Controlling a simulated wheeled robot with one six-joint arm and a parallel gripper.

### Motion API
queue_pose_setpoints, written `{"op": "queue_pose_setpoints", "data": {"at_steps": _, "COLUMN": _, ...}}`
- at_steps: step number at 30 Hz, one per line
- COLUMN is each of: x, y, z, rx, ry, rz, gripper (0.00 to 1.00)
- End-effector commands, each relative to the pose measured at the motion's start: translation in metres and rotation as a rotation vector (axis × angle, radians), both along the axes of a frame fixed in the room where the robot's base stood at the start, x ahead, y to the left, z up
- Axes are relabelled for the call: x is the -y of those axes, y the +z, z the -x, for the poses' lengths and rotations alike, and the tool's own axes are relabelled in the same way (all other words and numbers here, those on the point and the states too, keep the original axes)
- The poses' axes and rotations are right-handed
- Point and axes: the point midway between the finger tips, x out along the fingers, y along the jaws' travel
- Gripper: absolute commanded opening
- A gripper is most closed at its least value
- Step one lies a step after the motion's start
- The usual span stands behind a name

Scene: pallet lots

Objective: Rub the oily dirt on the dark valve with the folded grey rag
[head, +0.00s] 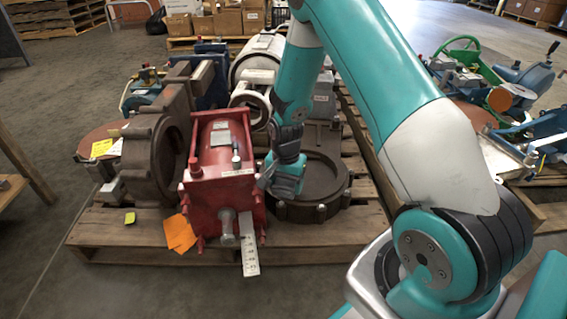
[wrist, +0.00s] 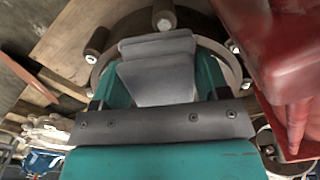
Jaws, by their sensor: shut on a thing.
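My gripper (head: 280,182) is shut on the folded grey rag (wrist: 158,82), which fills the space between the teal fingers in the wrist view. A dark round flanged valve body (head: 328,198) lies flat on the pallet under and behind my gripper. Its bolted rim (wrist: 135,24) curves around the rag in the wrist view. I cannot tell whether the rag touches the valve. Another dark brown valve body (head: 143,158) stands left of the red box. I cannot make out the oily dirt; my gripper and the rag hide part of the flat valve.
A red metal box (head: 217,184) stands close left of my gripper, and its red side (wrist: 285,40) is near at right in the wrist view. The wooden pallet (head: 130,247) carries several other machine parts. A white tag (head: 249,252) hangs at the front. Open floor (head: 50,160) lies left.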

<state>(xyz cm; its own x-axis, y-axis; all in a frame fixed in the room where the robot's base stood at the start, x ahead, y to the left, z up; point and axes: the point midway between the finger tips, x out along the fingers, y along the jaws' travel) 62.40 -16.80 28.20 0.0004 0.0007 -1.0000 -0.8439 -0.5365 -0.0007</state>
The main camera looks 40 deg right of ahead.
Motion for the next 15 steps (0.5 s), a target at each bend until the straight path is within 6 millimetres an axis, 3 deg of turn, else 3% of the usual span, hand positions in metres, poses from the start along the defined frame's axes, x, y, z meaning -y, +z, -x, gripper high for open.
{"op": "queue_pose_setpoints", "data": {"at_steps": 1, "x": 0.000, "y": 0.010, "z": 0.000, "rx": 0.000, "ry": -0.001, "rz": 0.000, "gripper": 0.43}}
{"op": "queue_pose_setpoints", "data": {"at_steps": 15, "x": 0.000, "y": 0.047, "z": 0.000, "rx": 0.000, "ry": 0.001, "rz": 0.000, "gripper": 0.43}}
